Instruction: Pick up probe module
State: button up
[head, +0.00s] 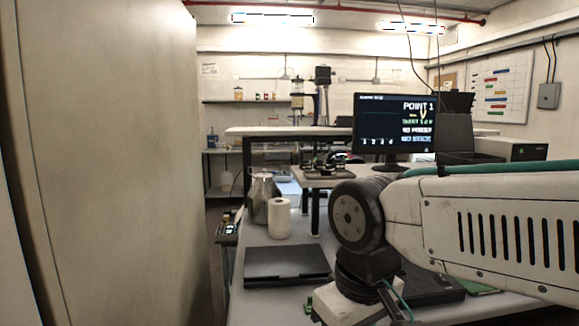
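I cannot pick out the probe module for certain in the head view. Small dark parts (328,169) sit on a raised grey stand on the workbench, too small to identify. A small green piece (308,304) shows at the bench's lower left edge, beside my arm, and is also unclear. My arm reaches in from the right and bends downward over the bench. My gripper is not visible; the arm's lower end runs to the bottom edge of the picture.
The grey workbench (262,252) holds a flat black case (287,266), a white paper roll (279,218) and a metal jug (262,196). A monitor (394,126) stands behind. A large beige cabinet (110,160) blocks the left. My arm hides much of the bench's right side.

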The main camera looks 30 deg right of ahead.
aim_at(305, 165)
jog(key=i, duration=0.4)
jog(key=z, duration=0.75)
jog(key=i, duration=0.5)
jog(key=z, duration=0.05)
